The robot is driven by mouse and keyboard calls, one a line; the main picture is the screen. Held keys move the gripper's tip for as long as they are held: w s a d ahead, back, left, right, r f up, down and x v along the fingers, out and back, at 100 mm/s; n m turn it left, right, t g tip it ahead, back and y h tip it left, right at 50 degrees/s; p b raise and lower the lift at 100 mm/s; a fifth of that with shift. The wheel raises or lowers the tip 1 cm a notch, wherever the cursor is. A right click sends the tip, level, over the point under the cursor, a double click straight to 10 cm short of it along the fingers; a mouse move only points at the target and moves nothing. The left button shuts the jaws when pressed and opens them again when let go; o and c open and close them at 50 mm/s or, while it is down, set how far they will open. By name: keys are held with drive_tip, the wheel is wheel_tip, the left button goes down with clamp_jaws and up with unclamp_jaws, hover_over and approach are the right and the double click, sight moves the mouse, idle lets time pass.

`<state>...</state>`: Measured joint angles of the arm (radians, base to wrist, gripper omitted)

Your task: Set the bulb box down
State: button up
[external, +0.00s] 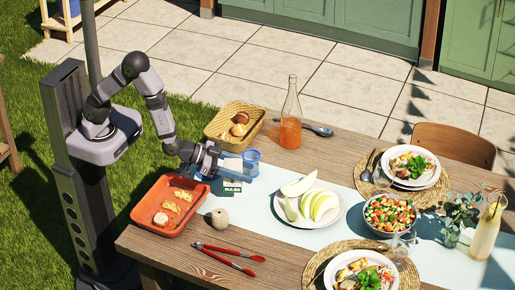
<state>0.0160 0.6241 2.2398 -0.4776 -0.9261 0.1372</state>
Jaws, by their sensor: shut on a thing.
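The bulb box (232,187) is a small pale and dark green box with lettering on its side. It shows just below my gripper (229,172), near the left end of the table runner. My gripper is shut on the box, and its fingers hide part of it. I cannot tell whether the underside of the box touches the table.
An orange-red tray (143,213) with food is at left, and a wicker basket (212,133) with bread is behind. A blue cup (251,157) stands close at right. A twine ball (219,218), red tongs (228,259), a bottle (291,120) and a fruit plate (335,218) surround the spot.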

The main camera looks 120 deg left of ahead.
drive_tip(key=shift+f, duration=0.3)
drive_tip(key=shift+f, duration=2)
drive_tip(key=shift+f, duration=0.1)
drive_tip(key=o, duration=1.1)
drive_tip(key=p+v, duration=0.3)
drive_tip(key=v, duration=0.9)
drive_tip(key=shift+d, duration=0.1)
